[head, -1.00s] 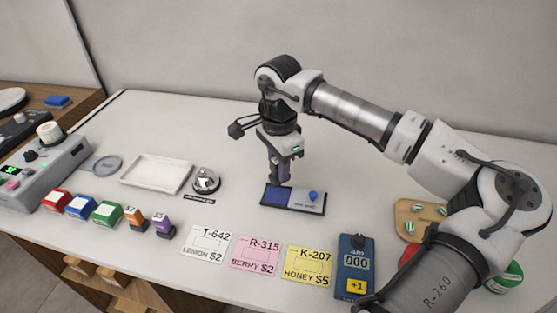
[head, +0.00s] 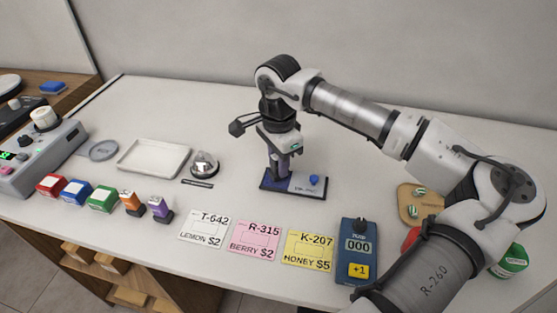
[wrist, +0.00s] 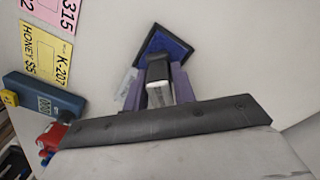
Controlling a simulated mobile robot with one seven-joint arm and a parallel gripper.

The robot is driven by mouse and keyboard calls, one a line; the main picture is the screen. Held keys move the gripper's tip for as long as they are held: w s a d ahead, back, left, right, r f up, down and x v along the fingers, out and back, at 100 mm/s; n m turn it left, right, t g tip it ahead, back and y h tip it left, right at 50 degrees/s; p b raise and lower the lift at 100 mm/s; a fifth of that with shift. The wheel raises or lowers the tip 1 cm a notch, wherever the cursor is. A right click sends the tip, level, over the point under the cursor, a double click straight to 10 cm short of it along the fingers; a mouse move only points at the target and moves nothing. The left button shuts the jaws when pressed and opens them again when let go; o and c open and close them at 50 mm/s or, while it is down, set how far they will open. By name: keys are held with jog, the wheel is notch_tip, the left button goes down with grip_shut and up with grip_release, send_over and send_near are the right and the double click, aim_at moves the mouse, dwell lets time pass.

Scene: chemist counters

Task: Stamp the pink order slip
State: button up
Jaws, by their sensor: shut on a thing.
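The pink order slip (head: 254,240), marked R-315 BERRY $2, lies flat between the white and yellow slips. Part of it shows at the top left of the wrist view (wrist: 70,16). My gripper (head: 280,174) points down over the dark blue left part of the ink pad (head: 269,184). In the wrist view its purple fingers are shut on a stamp (wrist: 158,70) with a black and whitish body. The blue pad (wrist: 178,44) lies just beyond it. The stamp's lower end is hidden, so I cannot tell whether it touches the pad.
The white slip (head: 207,228), yellow slip (head: 308,250) and blue counter device (head: 357,252) line the front. An orange stamp (head: 131,203), a purple stamp (head: 159,209), a bell (head: 204,164) and a white tray (head: 155,158) stand left. The counter behind the pad is clear.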

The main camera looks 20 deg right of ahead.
jog(key=shift+f+b, duration=0.55)
jog(key=shift+b, duration=0.25)
dwell(2.0)
jog(key=shift+r+p, duration=1.8)
jog(key=shift+r, duration=1.75)
jog(key=shift+s, duration=0.1)
